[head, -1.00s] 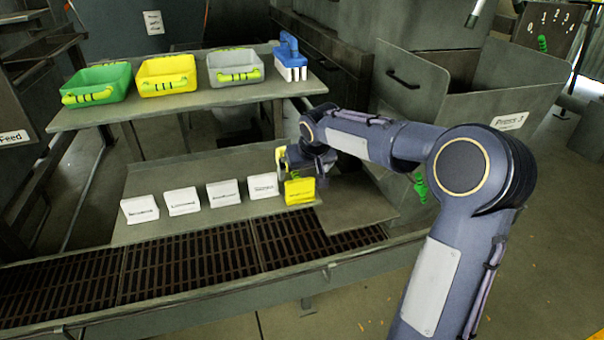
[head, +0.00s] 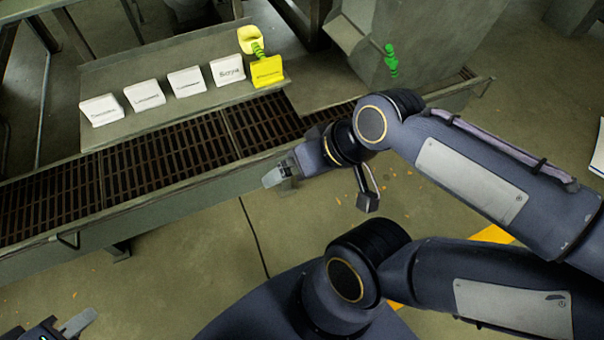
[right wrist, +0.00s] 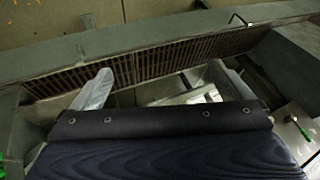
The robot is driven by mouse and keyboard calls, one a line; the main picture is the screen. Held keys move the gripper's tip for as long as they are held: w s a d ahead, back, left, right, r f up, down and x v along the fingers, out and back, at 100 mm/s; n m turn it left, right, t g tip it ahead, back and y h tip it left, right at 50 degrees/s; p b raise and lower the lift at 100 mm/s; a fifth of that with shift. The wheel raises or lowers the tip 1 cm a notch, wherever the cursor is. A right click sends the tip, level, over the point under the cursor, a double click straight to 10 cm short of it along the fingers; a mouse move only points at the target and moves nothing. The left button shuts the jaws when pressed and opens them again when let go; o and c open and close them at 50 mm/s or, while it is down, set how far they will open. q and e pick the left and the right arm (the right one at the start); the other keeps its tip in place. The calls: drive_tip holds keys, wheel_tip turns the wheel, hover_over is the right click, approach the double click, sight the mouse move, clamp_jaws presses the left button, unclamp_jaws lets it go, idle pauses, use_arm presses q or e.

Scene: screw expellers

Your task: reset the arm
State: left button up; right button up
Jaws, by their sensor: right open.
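My right arm reaches in from the right in the head view. Its gripper (head: 280,176) is over the front edge of the grated bench, open, with nothing between its fingers. In the right wrist view the fingers of the right gripper (right wrist: 160,88) are spread wide, with the dark grating beyond them. My left gripper (head: 72,328) shows only partly at the bottom left corner of the head view, with one pale finger clear. Whether it is open cannot be told.
The grating (head: 190,150) is bare. A green handle (head: 391,60) is on the grey machine. Floor in front is clear.

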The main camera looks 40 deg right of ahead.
drive_tip(key=shift+s+a+f, duration=0.4)
drive_tip(key=shift+s+a, duration=0.05)
drive_tip(key=shift+s, duration=0.15)
drive_tip(key=shift+r, duration=0.1)
